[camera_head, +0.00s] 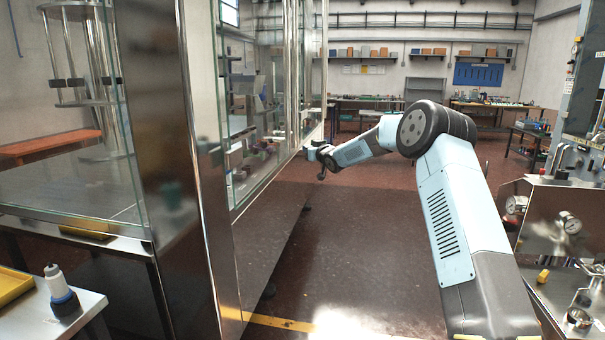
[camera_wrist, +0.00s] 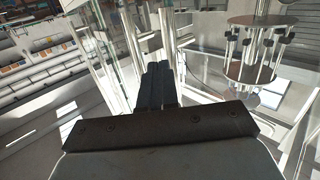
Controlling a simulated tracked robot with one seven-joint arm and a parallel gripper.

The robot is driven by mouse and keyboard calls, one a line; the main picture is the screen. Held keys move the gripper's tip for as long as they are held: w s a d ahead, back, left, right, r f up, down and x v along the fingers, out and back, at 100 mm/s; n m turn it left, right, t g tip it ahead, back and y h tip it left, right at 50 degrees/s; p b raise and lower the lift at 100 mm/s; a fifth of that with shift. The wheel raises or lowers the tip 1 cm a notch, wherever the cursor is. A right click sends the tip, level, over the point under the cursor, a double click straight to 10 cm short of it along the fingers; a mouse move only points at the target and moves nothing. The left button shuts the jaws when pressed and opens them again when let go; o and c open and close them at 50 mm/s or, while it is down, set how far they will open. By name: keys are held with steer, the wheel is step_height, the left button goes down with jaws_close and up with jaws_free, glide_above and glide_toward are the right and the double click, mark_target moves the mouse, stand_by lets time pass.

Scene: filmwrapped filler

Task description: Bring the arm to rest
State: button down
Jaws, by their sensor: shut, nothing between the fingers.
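My arm reaches forward and to the left from the lower right of the head view, bent at a dark elbow joint. My gripper (camera_head: 321,172) is at its far end, small in the head view, close beside the glass-walled machine (camera_head: 165,150). In the wrist view my gripper (camera_wrist: 158,72) shows its dark fingers together, with nothing between them. Glass panels and metal posts of the machine lie beyond the fingers there. Whether the gripper touches the machine cannot be told.
A white table (camera_head: 60,318) with a blue and white bottle (camera_head: 62,290) stands at lower left. Metal equipment with gauges (camera_head: 569,223) stands at the right. Workbenches (camera_head: 365,108) line the back wall. The red-brown floor (camera_head: 390,210) between is clear.

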steer(key=s+d+r+m+g+h, duration=0.1)
steer(key=s+d+r+h, duration=0.3)
steer(key=s, duration=0.7)
steer(key=s+d+r+m+g+h, duration=0.1)
steer(key=s+d+r, duration=0.4)
steer(key=s, duration=0.6)
steer(key=s+d+r+m+g+h, duration=0.1)
steer(key=s+d+r+g+h, duration=0.3)
steer(key=s, duration=0.8)
steer(key=s+d+f+m+g, duration=0.1)
steer(key=s+d+f, duration=0.2)
steer(key=s, duration=1)
steer(key=s+d+f+m+g, duration=0.1)
steer(key=s+d+f, duration=0.1)
steer(key=s, duration=1.1)
steer(key=s+d+f+m+g, duration=0.1)
steer(key=s+d+f, duration=0.2)
steer(key=s, duration=1)
steer(key=shift+d+f, duration=0.3)
steer(key=shift+f, duration=0.3)
